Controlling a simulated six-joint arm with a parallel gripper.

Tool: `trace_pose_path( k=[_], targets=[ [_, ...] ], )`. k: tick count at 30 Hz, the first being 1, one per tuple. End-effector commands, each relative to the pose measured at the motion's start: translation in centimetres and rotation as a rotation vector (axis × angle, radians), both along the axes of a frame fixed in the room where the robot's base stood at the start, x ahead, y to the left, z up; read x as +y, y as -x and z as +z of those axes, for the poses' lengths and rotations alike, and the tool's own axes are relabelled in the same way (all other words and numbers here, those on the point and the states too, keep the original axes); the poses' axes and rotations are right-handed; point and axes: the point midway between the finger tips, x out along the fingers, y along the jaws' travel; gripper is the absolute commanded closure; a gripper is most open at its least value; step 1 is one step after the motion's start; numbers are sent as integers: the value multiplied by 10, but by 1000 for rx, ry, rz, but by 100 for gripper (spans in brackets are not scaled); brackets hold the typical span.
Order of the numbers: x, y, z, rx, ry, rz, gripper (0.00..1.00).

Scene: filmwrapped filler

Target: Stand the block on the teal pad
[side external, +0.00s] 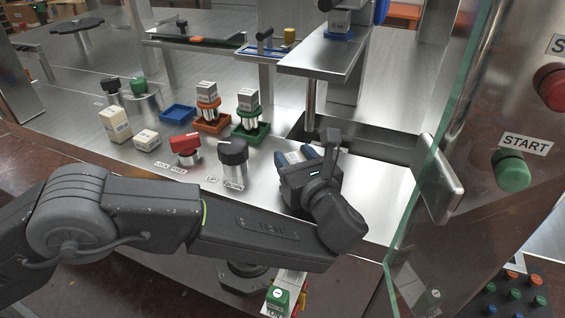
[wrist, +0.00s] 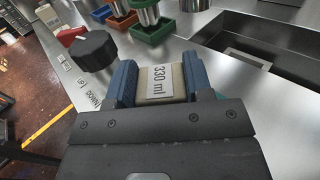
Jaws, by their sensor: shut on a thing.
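The block (wrist: 160,84) is beige with a white "330 ml" label. It sits between the two blue fingers of my gripper (wrist: 152,82) in the wrist view, and the gripper is shut on it. In the side external view my gripper (side external: 299,158) is low over the steel worktop, right of the black knob, and the block (side external: 295,156) shows partly between the fingers. Whether the block touches the surface cannot be told. A small teal patch (wrist: 219,96) shows just right of the right finger in the wrist view, perhaps part of the pad; the rest is hidden.
A black knob (side external: 233,152) and a red knob (side external: 184,144) stand left of the gripper. Behind are blue (side external: 178,113), orange and green (side external: 250,135) trays, and two beige blocks (side external: 115,124). A sunken basin (side external: 385,146) and a glass panel (side external: 440,150) lie right.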

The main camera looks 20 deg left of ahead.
Motion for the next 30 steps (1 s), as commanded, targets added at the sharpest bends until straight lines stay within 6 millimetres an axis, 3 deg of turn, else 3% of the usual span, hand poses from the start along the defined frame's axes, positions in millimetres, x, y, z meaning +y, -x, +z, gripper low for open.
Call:
trace_pose_path(
  k=[9,23,24,30],
  targets=[
    [-14,-22,-1,-1,0,0,80],
    [-17,-27,-1,1,-2,1,80],
    [-17,-27,-1,1,-2,1,51],
    [-16,-27,-1,1,-3,2,31]
  ],
)
